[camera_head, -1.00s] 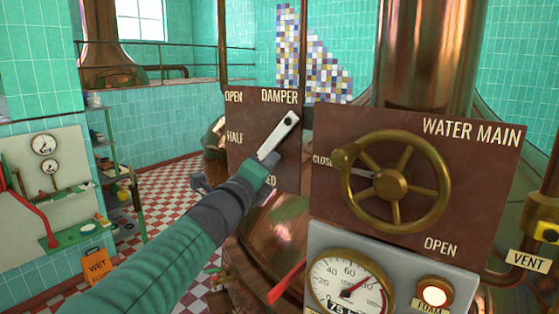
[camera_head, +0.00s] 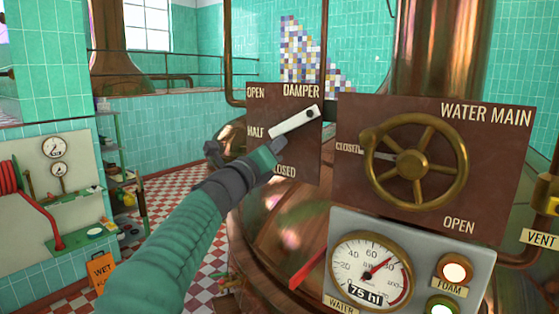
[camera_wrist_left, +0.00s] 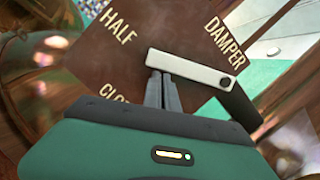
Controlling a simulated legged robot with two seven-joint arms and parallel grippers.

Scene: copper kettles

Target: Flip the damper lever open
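The damper lever (camera_head: 294,122) is a white bar on the brown damper panel (camera_head: 309,155). Its pivot is at the right, and its free end points left and slightly down, close to the HALF label. My left gripper (camera_head: 279,146) is at the free end, from below. In the left wrist view the lever (camera_wrist_left: 190,68) crosses just above the tips of the gripper's fingers (camera_wrist_left: 161,74). The fingers are together with no clear gap, and the lever does not show between them. The tips seem to touch its lower edge. My right gripper is not in view.
The water main panel with its brass handwheel (camera_head: 414,161) is close to the right of the damper panel. A copper kettle (camera_head: 278,235) bulges behind the panels.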

